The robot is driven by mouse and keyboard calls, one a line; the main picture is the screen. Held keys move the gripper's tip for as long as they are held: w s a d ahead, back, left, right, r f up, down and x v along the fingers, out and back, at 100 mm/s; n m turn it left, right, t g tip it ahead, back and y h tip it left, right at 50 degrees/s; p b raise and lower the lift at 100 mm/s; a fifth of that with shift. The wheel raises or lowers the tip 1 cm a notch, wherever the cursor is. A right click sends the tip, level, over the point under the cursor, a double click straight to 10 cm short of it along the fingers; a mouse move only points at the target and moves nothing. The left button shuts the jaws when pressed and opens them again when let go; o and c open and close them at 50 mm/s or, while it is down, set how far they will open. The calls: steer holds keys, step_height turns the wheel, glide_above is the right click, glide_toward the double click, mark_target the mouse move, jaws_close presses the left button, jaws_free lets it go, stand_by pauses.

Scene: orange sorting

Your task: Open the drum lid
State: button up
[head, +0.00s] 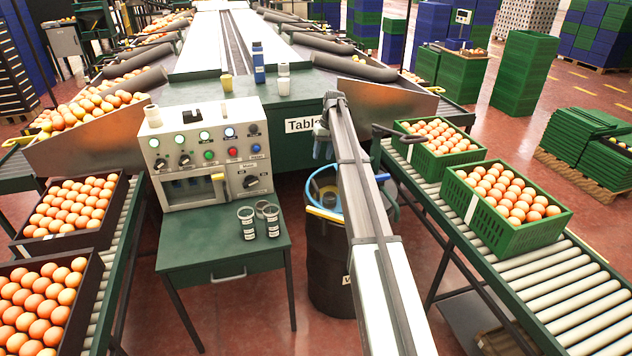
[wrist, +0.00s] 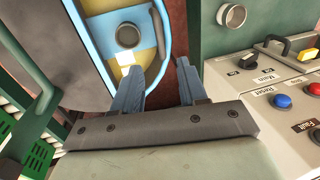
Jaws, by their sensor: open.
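The dark drum (head: 331,275) stands on the floor behind my arm, right of the small green table. Its top has a blue rim (head: 313,186) with a yellow part (head: 324,213) at the front. In the wrist view the drum top shows a light blue surface with a blue edge (wrist: 160,20), a round metal fitting (wrist: 125,30) and a white patch (wrist: 125,58). My arm hides much of the top, and I cannot tell how the lid sits. My gripper (head: 322,153) is above the drum, open and empty; its blue-grey fingers (wrist: 158,66) point toward the edge.
The control panel (head: 208,150) and green table (head: 225,255) stand left of the drum. A roller conveyor (head: 560,270) with green egg crates (head: 520,230) runs on the right. The sorting machine's green wall (head: 295,145) is close behind.

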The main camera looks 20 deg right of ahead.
mark_target(315, 184)
steer(key=f, duration=0.4)
steer(key=a+f, duration=0.1)
steer(key=f, duration=0.3)
steer(key=a+f, duration=0.1)
steer(key=f, duration=0.4)
steer(key=shift+w+a, duration=0.25)
steer(key=shift+w, duration=0.05)
steer(key=shift+c, duration=0.2)
jaws_close()
